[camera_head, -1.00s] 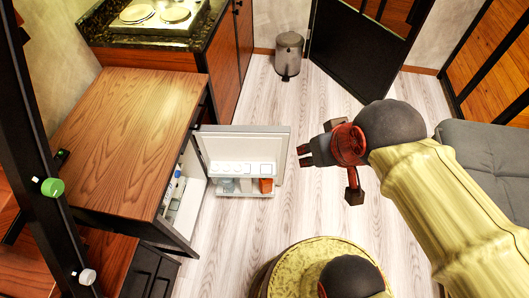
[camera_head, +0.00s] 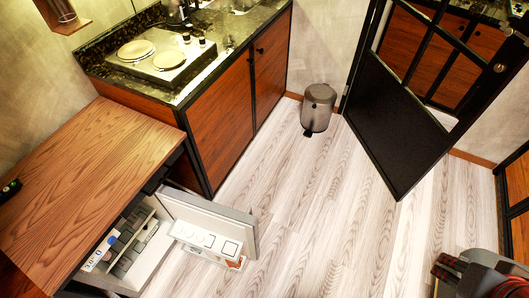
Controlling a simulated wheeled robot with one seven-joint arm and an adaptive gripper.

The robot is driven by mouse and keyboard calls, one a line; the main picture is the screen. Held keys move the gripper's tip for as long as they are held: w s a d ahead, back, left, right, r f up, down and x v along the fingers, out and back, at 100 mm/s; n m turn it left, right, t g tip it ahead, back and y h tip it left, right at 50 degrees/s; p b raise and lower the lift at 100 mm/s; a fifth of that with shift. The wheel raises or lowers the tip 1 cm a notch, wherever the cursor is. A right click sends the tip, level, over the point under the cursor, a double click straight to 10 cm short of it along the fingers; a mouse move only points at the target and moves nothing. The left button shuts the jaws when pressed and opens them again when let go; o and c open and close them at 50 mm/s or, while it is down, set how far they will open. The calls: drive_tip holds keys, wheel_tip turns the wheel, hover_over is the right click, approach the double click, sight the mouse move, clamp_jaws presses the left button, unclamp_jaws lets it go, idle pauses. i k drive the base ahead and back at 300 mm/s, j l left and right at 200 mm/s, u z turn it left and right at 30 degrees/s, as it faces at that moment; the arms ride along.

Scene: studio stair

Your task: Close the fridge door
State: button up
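The fridge door (camera_head: 203,228) is white inside and stands open, swung out to the right of the small fridge. Items sit in its lower shelf, partly cut by the view. The fridge interior (camera_head: 142,243) shows shelves with small items, under a wooden top (camera_head: 95,185). My gripper is not in the current view; only dark and red parts of my arm (camera_head: 480,275) show in the bottom right corner, well apart from the door.
A grey bin (camera_head: 318,108) stands on the floor by the wall. A black framed door (camera_head: 402,125) stands open at the right. Wooden cabinets (camera_head: 222,124) with a dark counter are at the back. The pale floor (camera_head: 320,215) between the fridge door and my arm is clear.

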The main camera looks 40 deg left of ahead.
sight(234, 233)
drive_tip(key=i+u, duration=0.25)
drive_tip(key=i, duration=0.15)
drive_tip(key=i+l+u, duration=0.25)
drive_tip(key=i, duration=0.15)
drive_tip(key=i+l+u, duration=0.1)
drive_tip(key=i+u, duration=0.15)
drive_tip(key=i, duration=0.15)
drive_tip(key=i+u, duration=0.2)
drive_tip(key=u, duration=0.25)
drive_tip(key=i+l+u, duration=0.15)
drive_tip(key=u, duration=0.35)
drive_tip(key=i+l+u, duration=0.15)
drive_tip(key=u, duration=0.3)
drive_tip(key=i+l+u, duration=0.15)
drive_tip(key=u, duration=0.3)
drive_tip(key=i+l+u, duration=0.1)
drive_tip(key=l+u, duration=0.35)
drive_tip(key=i+l+u, duration=0.1)
drive_tip(key=l+u, duration=0.2)
drive_tip(key=u, duration=0.15)
drive_tip(key=i+l+u, duration=0.1)
drive_tip(key=l+u, duration=0.2)
drive_tip(key=u, duration=0.15)
drive_tip(key=l+u, duration=0.7)
drive_tip(key=u, duration=0.2)
drive_tip(key=i+j+z, duration=0.15)
drive_tip(key=j, duration=0.25)
drive_tip(key=i+j+z, duration=0.15)
drive_tip(key=i+j, duration=0.15)
drive_tip(key=j, duration=0.1)
